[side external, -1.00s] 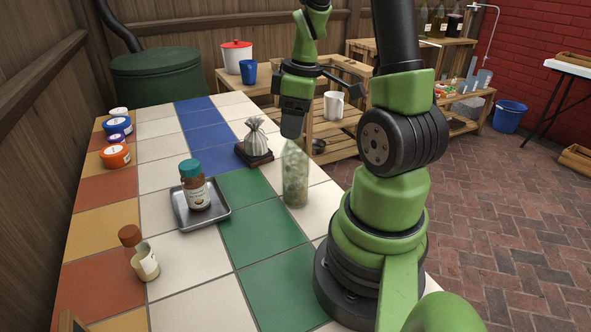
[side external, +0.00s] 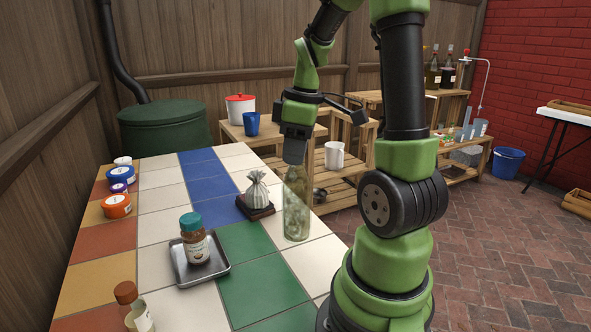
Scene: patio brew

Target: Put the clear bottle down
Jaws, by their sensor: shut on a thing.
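The clear bottle (side external: 297,212) is upright over the right part of the tiled table (side external: 170,200), in front of and to the right of a small tied sack. It is see-through with a greenish tint. My gripper (side external: 295,160) is shut on the top of the bottle and points down. The fingers and the bottle's neck are hard to make out. I cannot tell whether the bottle's base touches the tiles or hangs just above them.
The sack (side external: 257,191) sits on a dark stand. A teal-lidded jar (side external: 194,242) stands in a metal tray (side external: 215,278). Several lidded tubs (side external: 117,205) line the far left. A brown-capped bottle (side external: 134,310) is at the near edge. White and green tiles around the bottle are clear.

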